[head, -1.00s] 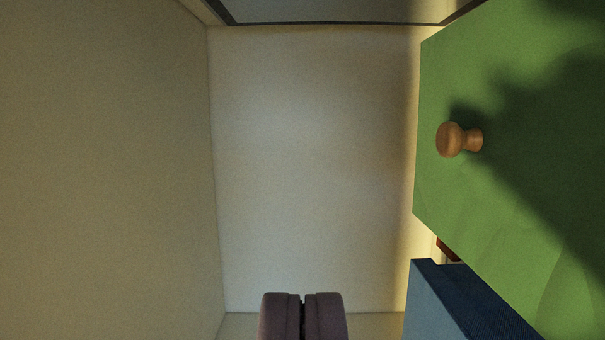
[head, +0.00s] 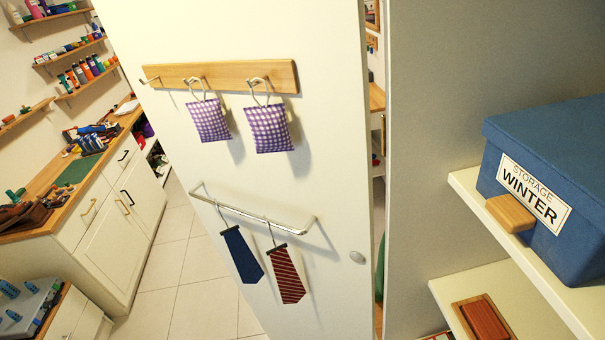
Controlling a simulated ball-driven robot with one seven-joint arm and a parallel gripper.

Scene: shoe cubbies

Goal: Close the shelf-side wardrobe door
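The white wardrobe door (head: 330,160) stands open, its inner face filling the middle of the head view. It carries a wooden hook rail (head: 225,77) with two purple checked sachets, and below it a metal bar (head: 255,212) with a blue tie and a red striped tie. A small round pale fitting (head: 357,257) sits low near the door's right edge. A narrow gap shows between that edge and the wardrobe's side panel (head: 430,150); I cannot tell whether they join at a hinge. My gripper is not in view.
On the right, wardrobe shelves (head: 520,240) hold a blue storage box (head: 560,165) labelled WINTER and a reddish-brown item (head: 485,318). On the left is a workbench (head: 105,160) with white drawers, below wall shelves of bottles. Tiled floor (head: 190,270) is clear between bench and door.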

